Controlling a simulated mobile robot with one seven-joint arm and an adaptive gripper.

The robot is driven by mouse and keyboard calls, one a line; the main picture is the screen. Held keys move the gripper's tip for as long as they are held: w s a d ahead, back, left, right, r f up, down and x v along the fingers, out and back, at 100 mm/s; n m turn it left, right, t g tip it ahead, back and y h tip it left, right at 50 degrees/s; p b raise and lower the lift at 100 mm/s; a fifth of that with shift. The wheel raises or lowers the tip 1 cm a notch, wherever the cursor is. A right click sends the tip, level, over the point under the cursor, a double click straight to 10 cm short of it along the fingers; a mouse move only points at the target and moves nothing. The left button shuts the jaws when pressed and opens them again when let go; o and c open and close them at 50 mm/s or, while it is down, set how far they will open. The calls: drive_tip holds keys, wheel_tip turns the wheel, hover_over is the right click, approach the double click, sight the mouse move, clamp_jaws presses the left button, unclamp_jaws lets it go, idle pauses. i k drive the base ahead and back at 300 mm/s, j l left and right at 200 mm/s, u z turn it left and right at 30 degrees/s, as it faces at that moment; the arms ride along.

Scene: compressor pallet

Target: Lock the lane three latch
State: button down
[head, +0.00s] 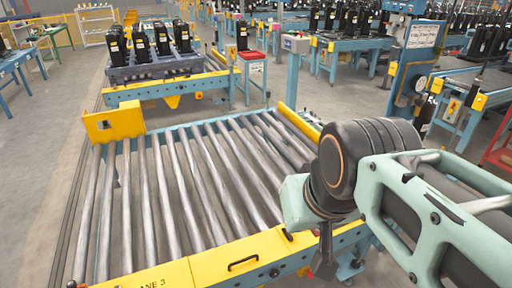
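The lane three roller bed (185,180) fills the middle of the head view, its rollers bare. Its yellow front panel (205,268) carries the lettering "LANE 3" (150,284), partly cut off by the bottom edge. A black bar handle (243,263) sits on this panel. A small black knob-like part (287,235) sits further right on its edge. I cannot tell which of these, if either, is the latch. My arm comes in from the right. A dark part at its end, seemingly my gripper (324,262), hangs beside the panel's right end; its fingers cannot be made out.
A yellow stop block (113,122) stands at the bed's far left corner, and a yellow rail (298,122) at its far right. Beyond is a blue cart (155,70) with several black compressors. A blue pillar station (408,70) stands at right. Floor left of the bed is clear.

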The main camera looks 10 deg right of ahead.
sight(289, 237)
drive_tip(key=i+l, duration=0.25)
drive_tip(key=l, duration=0.15)
drive_tip(key=i+l, duration=0.5)
drive_tip(key=l, duration=0.25)
drive_tip(key=i+l+u, duration=0.1)
drive_tip(key=i+l, duration=0.15)
drive_tip(key=l, duration=0.15)
